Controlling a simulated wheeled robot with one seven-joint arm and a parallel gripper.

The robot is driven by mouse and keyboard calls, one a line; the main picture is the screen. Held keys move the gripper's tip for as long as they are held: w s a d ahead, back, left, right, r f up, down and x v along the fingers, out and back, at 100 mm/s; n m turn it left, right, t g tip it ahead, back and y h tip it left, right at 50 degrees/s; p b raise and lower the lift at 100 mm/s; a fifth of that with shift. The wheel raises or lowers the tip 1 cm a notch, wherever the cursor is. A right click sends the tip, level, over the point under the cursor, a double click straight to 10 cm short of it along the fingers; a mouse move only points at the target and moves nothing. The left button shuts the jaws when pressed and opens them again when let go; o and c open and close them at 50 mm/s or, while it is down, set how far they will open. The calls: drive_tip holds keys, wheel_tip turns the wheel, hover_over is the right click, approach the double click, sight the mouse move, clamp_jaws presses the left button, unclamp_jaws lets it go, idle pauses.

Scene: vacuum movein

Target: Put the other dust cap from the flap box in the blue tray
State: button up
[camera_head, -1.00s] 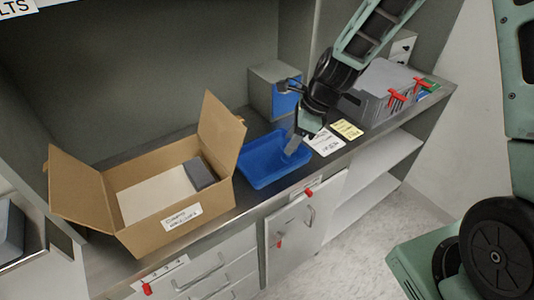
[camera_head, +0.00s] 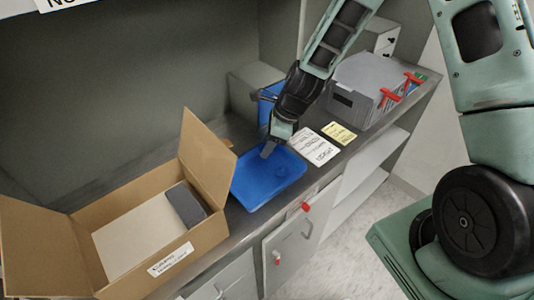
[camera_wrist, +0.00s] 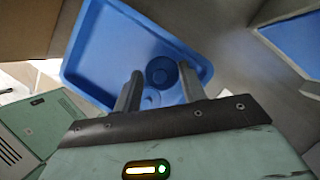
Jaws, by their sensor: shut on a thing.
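The blue tray (camera_head: 252,190) sits on the counter, right of the open cardboard flap box (camera_head: 205,240). My gripper (camera_head: 268,151) is over the tray's back part, pointing down. In the wrist view my gripper (camera_wrist: 160,70) is shut on a round blue dust cap (camera_wrist: 161,72) between its fingertips. A second round blue cap (camera_wrist: 150,98) shows partly behind the fingers; in the head view a blue cap (camera_head: 281,172) lies on the tray floor. The held cap is hard to make out in the head view, and its height above the tray floor is unclear.
The flap box holds a dark grey block (camera_head: 187,204) and a pale panel (camera_head: 140,235); its raised flap (camera_head: 207,155) stands beside the tray. A blue-fronted bin (camera_head: 265,112) is behind the tray. White and yellow cards (camera_head: 340,133) and a grey case (camera_head: 365,85) are to the right.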

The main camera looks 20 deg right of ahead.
sight(268, 162)
drive_tip(key=shift+f, duration=2.1)
drive_tip(key=shift+f, duration=0.15)
drive_tip(key=o, duration=0.7)
drive_tip(key=shift+c, duration=0.2)
